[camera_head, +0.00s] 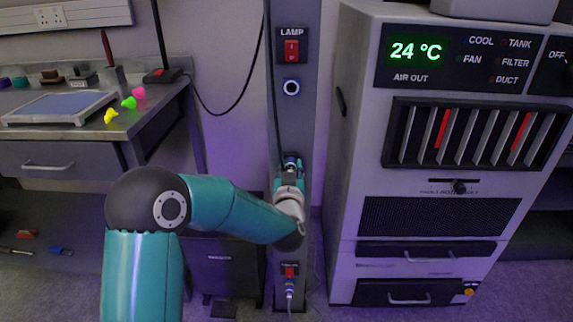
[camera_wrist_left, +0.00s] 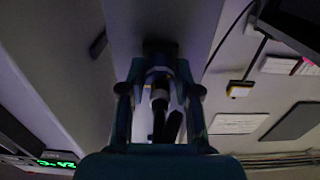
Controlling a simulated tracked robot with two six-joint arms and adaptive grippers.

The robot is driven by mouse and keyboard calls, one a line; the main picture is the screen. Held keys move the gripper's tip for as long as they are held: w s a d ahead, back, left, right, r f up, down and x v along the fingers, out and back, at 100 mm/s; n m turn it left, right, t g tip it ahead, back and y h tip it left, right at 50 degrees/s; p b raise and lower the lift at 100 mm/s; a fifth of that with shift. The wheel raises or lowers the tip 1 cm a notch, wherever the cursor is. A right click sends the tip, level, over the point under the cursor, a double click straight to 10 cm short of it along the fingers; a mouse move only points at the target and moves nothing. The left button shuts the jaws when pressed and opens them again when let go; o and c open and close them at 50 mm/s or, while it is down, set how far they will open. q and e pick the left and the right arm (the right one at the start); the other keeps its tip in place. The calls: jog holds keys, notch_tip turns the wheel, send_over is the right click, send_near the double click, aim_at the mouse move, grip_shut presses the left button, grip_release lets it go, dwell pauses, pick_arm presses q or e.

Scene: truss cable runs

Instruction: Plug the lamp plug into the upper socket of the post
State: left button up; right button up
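The grey post (camera_head: 293,122) stands upright in the middle of the head view, with a LAMP label and a red switch (camera_head: 291,50) near its top. Below the switch is the upper socket (camera_head: 291,87), a bare light ring with a dark centre. My left gripper (camera_head: 290,174) is lower on the post. In the left wrist view its fingers (camera_wrist_left: 160,88) stand on both sides of the lamp plug (camera_wrist_left: 159,78) and appear closed on its head. A dark fitting (camera_wrist_left: 160,46) lies just beyond the plug; whether they are joined is unclear. My right gripper is not in view.
A lower red switch (camera_head: 290,271) has another plug and pale cable (camera_head: 290,291) beneath it. A black cable runs down the post. A large cabinet (camera_head: 370,215) stands close on the right. A workbench (camera_head: 150,115) is on the left.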

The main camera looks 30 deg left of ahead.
aim_at(291, 170)
pick_arm(q)
grip_shut()
jog(key=shift+d, duration=0.1)
jog(key=shift+s+d, duration=0.2)
jog(key=shift+s, duration=0.15)
jog(key=shift+b+v, duration=0.7)
jog(key=shift+v, duration=1.05)
